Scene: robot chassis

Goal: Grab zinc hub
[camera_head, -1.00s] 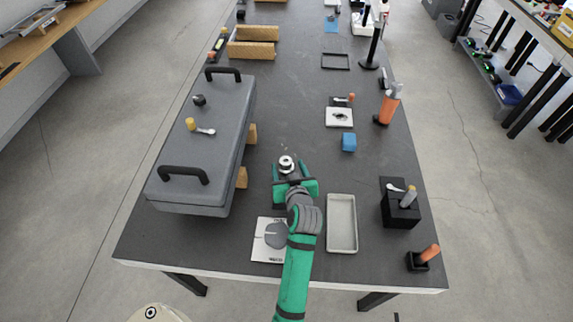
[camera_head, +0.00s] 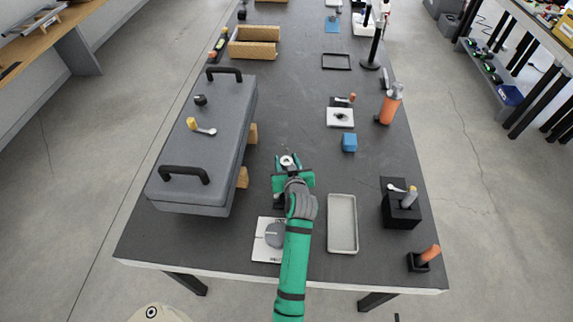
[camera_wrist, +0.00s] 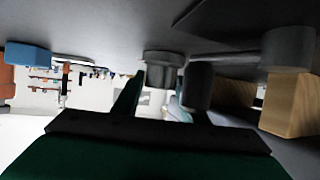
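The zinc hub (camera_head: 287,162), a small silvery ring-shaped part with a hole, is on the dark table in front of my green gripper (camera_head: 288,172). In the wrist view, which looks upside down, the hub (camera_wrist: 163,62) appears as a grey flanged cylinder ahead of my gripper (camera_wrist: 158,85). The fingers are apart, one on each side of the hub's line. I cannot tell whether either touches it. A dark cylinder (camera_wrist: 197,86) is close beside the right-hand finger there and partly covers it.
A large grey case (camera_head: 215,130) with black handles stands to the left, beside wooden blocks (camera_head: 243,177). A grey tray (camera_head: 342,224) and a blue block (camera_head: 349,142) are to the right. A white plate (camera_head: 264,248) lies near the front edge.

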